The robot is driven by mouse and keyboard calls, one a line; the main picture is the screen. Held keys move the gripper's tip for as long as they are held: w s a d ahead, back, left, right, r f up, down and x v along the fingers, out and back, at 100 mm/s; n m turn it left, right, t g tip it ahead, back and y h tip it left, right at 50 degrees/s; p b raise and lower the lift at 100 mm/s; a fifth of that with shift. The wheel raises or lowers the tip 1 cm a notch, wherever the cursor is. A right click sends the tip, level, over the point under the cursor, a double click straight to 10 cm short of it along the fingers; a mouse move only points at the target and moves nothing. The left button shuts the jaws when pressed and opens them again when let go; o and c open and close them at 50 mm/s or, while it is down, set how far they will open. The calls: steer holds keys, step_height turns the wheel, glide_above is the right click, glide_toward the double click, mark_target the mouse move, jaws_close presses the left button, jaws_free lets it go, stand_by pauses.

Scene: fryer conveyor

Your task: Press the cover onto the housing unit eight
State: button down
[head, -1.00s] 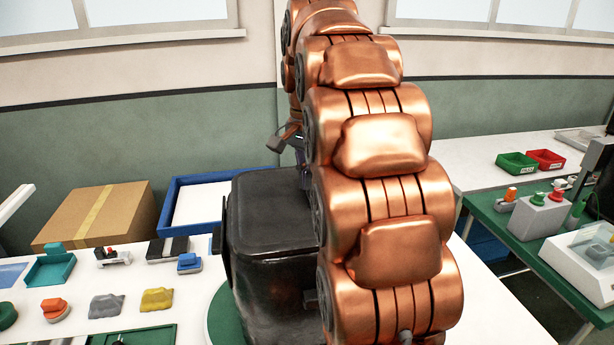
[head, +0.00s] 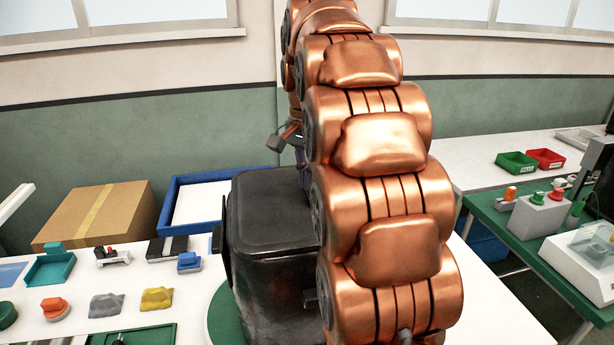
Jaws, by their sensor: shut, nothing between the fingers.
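A large dark, boxy unit (head: 268,225) with a rounded lid-like top stands on a round green base (head: 217,312) in the middle of the white table. I cannot tell whether it is the housing unit eight, and no number is readable. I cannot pick out the cover. My copper arm stands in front of and to the right of the dark unit and hides its right side. My gripper (head: 284,139) shows only in part beyond the unit's top, left of the arm. It is shut, and I see nothing held in it. The area under it is hidden.
Several small parts lie on the table at left, including a teal tray (head: 50,269), a yellow piece (head: 156,298) and a grey piece (head: 107,304). A cardboard box (head: 97,215) and a blue bin (head: 166,215) stand behind. A green bench (head: 530,242) with devices is at right.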

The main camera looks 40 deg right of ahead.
steer(key=shift+f, duration=0.35)
steer(key=shift+r, duration=0.1)
stand_by(0.4)
steer(key=shift+r+p, duration=1.15)
steer(key=shift+r, duration=1.8)
